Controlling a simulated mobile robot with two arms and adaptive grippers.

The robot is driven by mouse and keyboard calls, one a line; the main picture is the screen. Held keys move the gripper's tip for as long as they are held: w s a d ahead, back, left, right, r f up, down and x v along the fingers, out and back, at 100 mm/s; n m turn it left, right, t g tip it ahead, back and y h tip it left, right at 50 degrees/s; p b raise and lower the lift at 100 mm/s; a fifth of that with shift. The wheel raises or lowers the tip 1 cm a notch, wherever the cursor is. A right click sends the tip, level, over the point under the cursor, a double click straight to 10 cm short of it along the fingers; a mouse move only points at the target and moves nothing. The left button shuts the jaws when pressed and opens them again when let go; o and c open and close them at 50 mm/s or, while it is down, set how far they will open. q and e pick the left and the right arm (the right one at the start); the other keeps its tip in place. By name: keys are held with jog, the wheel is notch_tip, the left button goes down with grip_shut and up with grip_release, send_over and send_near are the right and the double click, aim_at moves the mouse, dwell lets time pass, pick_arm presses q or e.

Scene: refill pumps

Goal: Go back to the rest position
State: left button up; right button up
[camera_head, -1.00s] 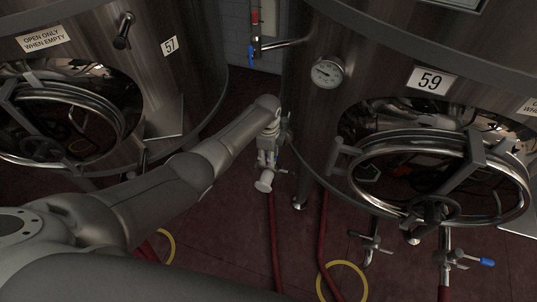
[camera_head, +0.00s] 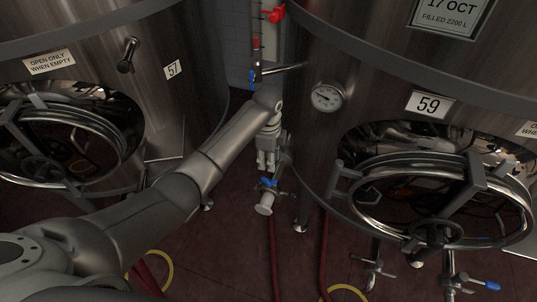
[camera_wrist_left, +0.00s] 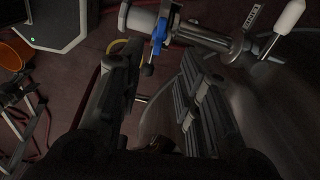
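My left gripper (camera_head: 267,160) hangs between tanks 57 and 59, just above a steel outlet valve (camera_head: 264,204) with a blue handle (camera_head: 268,182). In the left wrist view its two dark fingers (camera_wrist_left: 158,62) stand apart with nothing between them. The blue handle (camera_wrist_left: 160,32) and its steel pipe (camera_wrist_left: 212,40) lie beyond the fingertips there, apart from them as far as I can tell. My right gripper is in neither view.
Tank 59 (camera_head: 390,70) with a round open hatch stands close on the right, tank 57 (camera_head: 190,85) on the left. Red hoses (camera_head: 323,255) and yellow rings run over the dark red floor. An orange bucket (camera_wrist_left: 12,50) shows in the left wrist view.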

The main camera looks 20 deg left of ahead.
pick_arm(q)
jog(key=shift+r, duration=0.85)
